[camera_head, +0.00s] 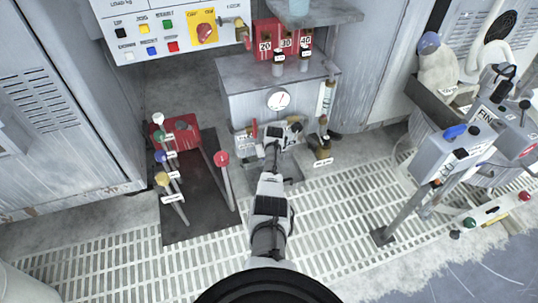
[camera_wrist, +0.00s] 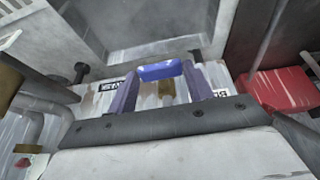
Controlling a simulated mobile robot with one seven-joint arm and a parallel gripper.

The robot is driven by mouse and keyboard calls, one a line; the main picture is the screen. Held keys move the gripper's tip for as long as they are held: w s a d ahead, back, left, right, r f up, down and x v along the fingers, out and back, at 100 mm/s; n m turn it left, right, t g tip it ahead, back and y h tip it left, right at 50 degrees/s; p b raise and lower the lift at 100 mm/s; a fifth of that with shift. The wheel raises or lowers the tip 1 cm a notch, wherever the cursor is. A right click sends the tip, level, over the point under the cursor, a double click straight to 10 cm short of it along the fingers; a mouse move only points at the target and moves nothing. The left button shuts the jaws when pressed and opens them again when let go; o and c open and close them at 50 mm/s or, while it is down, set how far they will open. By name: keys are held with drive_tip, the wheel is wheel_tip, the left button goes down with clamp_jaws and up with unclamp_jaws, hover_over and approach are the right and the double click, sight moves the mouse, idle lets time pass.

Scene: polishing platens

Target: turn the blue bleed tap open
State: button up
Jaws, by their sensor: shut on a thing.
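The blue bleed tap (camera_wrist: 160,71) shows in the wrist view as a short blue bar lying crosswise at the tips of my gripper's fingers. My gripper (camera_head: 274,136) is at the front of the grey cabinet (camera_head: 245,103) below the round gauge (camera_head: 278,100). Its two fingers stand one at each end of the blue bar, shut on it. Behind the bar is a worn, rust-streaked plate with two partly covered labels. In the head view my gripper and arm hide the tap, and its turn angle cannot be told.
A red lever (camera_head: 255,130) stands close left of my gripper; a brass valve (camera_head: 320,147) is close to the right. A red block (camera_wrist: 285,90) shows right in the wrist view. Levers with coloured knobs (camera_head: 161,156) stand left.

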drive_tip(key=h, duration=0.2)
drive_tip(key=a+n+t+h+b, duration=0.1)
drive_tip(key=h, duration=0.1)
drive_tip(key=t+h+b, duration=0.1)
drive_tip(key=h, duration=0.1)
drive_tip(key=shift+s+a+f, duration=0.2)
drive_tip(key=shift+a+f, duration=0.05)
drive_tip(key=shift+f, duration=0.1)
drive_tip(key=shift+n+b, duration=0.3)
drive_tip(key=shift+r, duration=0.1)
drive_tip(key=o, duration=1)
